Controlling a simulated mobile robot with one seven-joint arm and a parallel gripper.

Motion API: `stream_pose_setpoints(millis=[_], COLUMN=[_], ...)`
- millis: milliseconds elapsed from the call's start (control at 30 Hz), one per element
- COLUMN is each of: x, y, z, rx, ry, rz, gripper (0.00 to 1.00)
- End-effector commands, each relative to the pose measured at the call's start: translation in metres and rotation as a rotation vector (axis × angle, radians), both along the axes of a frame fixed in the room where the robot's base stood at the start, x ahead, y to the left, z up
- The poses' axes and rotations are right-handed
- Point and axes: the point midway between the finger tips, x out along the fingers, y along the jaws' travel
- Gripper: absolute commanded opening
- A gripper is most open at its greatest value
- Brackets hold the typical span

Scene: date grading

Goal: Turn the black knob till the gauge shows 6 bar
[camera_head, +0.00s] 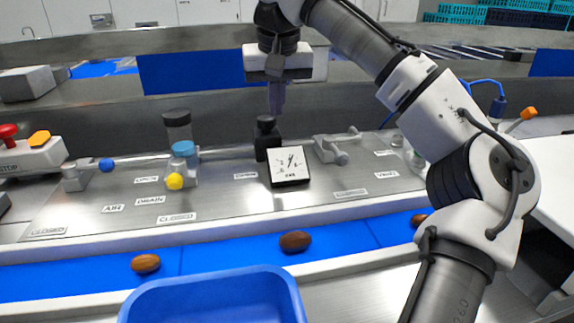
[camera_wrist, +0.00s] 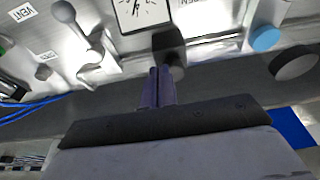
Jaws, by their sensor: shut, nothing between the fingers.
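The black knob (camera_head: 266,121) sits on top of a dark block on the steel panel, just behind the square white gauge (camera_head: 289,165). The gauge has a dark needle, but its reading is too small to tell. My gripper (camera_head: 277,113) points down with its fingers together, at or just above the knob. In the wrist view the shut fingers (camera_wrist: 158,72) are beside the black knob (camera_wrist: 170,45), partly overlapping it; I cannot tell whether they touch. The gauge (camera_wrist: 143,12) is cut off at the top of that view.
A red stop button (camera_head: 8,131) is at far left. Brown dates (camera_head: 296,241) lie on the blue belt in front, near a blue crate (camera_head: 215,283).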

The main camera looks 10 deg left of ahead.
Motion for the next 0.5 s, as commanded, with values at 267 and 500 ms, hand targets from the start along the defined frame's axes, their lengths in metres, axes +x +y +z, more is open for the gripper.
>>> stream_pose_setpoints(millis=[267,500], x=[0.000,0.000], y=[0.001,0.001], z=[-0.025,-0.027], rx=[0.002,0.003], ry=[0.001,0.000], rz=[0.002,0.002], gripper=[0.00,0.00])
